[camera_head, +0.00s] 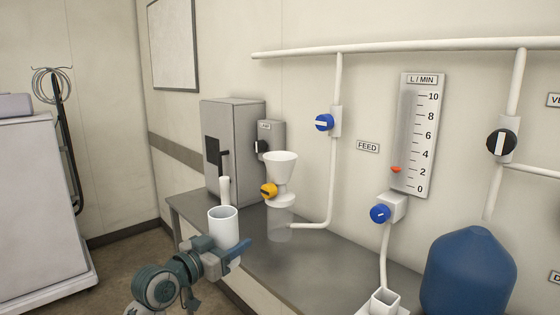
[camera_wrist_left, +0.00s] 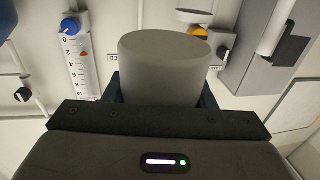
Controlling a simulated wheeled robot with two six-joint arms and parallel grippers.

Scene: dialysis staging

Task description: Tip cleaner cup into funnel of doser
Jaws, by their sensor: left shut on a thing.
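The cleaner cup, a white cylinder (camera_head: 223,228), is held upright by my left gripper (camera_head: 226,250) at the front edge of the counter. In the left wrist view the cup (camera_wrist_left: 165,70) sits between the two fingers, which are shut on it. The doser is on the wall side, with a white funnel (camera_head: 280,167) on top, a yellow knob (camera_head: 268,190) below it and a clear vessel (camera_head: 281,225) underneath. The cup is apart from the funnel, lower and to its left in the head view. My right gripper is in neither view.
A grey cabinet (camera_head: 228,155) stands on the counter (camera_head: 300,263) left of the funnel. White pipes with blue knobs (camera_head: 324,122) and a flow gauge (camera_head: 418,135) are on the wall. A blue container (camera_head: 468,275) stands at the right. A white cart (camera_head: 40,210) is at the far left.

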